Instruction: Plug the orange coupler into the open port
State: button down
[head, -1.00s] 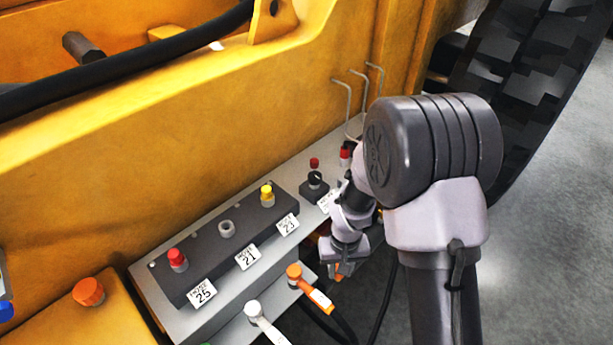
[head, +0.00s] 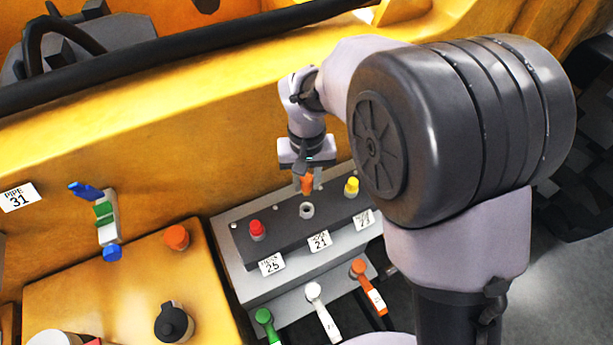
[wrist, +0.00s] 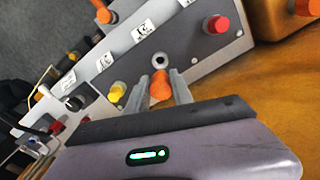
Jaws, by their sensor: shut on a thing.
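My gripper (head: 306,184) is shut on the orange coupler (head: 307,182), which also shows between the two fingers in the wrist view (wrist: 160,86). The open port (head: 307,210) is a pale ring with a dark hole on the dark manifold block (head: 283,227), behind the label 21. It also shows in the wrist view (wrist: 160,60), just past the coupler's end. A small gap shows between coupler and port in both views, so the coupler appears to be just above it. The hidden end of the coupler cannot be seen.
A red-capped port (head: 257,230) and a yellow-capped port (head: 351,187) flank the open port. Green (head: 264,317), white (head: 315,294) and orange (head: 360,269) hose handles stand on the lower front ledge. The yellow machine wall (head: 170,130) rises behind.

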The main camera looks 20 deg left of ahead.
aim_at(307, 191)
jog(key=shift+s, duration=0.1)
jog(key=shift+s+d+f+b, duration=0.1)
jog(key=shift+f+b, duration=0.15)
jog(key=shift+b, duration=0.05)
notch_tip(307, 191, down, 5)
jog(key=b, duration=0.4)
jog(key=shift+f, duration=0.15)
jog(key=shift+f+b, duration=1.2)
jog(key=shift+f, duration=0.65)
dwell(0.7)
jog(key=c, duration=1)
grip_release()
jog(key=shift+c, duration=0.2)
notch_tip(307, 191, up, 18)
jog(key=p, duration=0.5)
jog(key=shift+f+p, duration=0.2)
jog(key=shift+p, duration=0.1)
